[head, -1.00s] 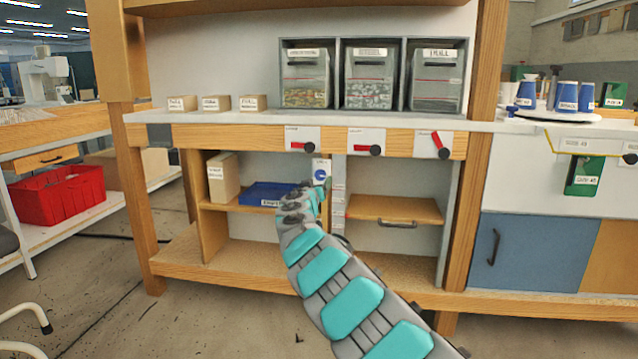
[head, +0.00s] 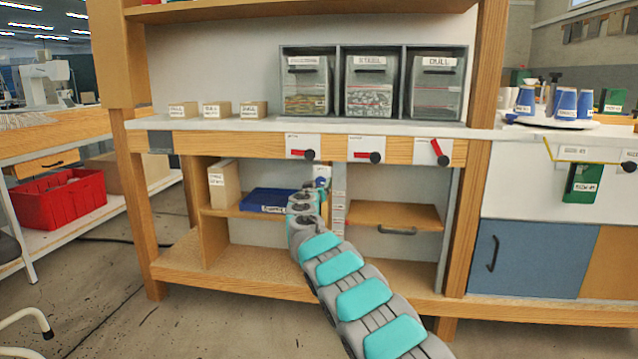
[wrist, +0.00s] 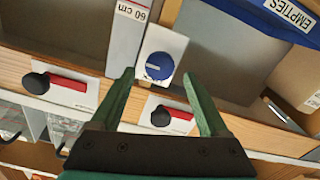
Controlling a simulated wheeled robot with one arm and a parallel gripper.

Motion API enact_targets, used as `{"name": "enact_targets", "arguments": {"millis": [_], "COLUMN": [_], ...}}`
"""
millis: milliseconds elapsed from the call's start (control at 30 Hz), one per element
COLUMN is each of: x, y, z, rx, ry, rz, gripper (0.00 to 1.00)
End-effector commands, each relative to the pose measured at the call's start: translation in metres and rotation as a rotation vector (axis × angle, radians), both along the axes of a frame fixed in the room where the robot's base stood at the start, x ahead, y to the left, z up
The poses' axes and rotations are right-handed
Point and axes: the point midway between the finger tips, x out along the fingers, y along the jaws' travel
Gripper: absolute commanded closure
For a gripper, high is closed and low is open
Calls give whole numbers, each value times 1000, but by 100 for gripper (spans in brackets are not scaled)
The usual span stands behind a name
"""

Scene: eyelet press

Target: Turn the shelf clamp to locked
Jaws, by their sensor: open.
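A round blue knob (wrist: 159,66) with a pale bar across it sits on a white plate (wrist: 163,45) on the upright below the worktop. It appears to be the shelf clamp; the lettering on its plate is too small to read. In the head view the plate (head: 322,168) shows just above my gripper, and the knob is mostly hidden. My gripper (wrist: 158,78) is open and empty. In the wrist view its two green fingertips appear on either side of the knob; I cannot tell whether they touch it.
Red-handled levers with black hubs (head: 310,155) (head: 375,157) (head: 443,160) line the worktop's front edge, close above my gripper. A blue tray (head: 268,200) marked EMPTIES is on the shelf to the left. A wooden drawer shelf (head: 394,215) is to the right.

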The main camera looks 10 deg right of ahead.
Motion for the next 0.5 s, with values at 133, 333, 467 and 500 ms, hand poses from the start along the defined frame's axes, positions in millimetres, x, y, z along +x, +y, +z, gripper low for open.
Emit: {"name": "enact_targets", "arguments": {"millis": [133,333,467,500], "x": [9,14,15,15], "y": [-3,-6,-7,-6], "z": [-2,-3,-3,-3], "rx": [0,-2,-3,-3], "ry": [4,3,3,3], "rz": [0,-3,-4,-4], "gripper": [22,22,22,22]}}
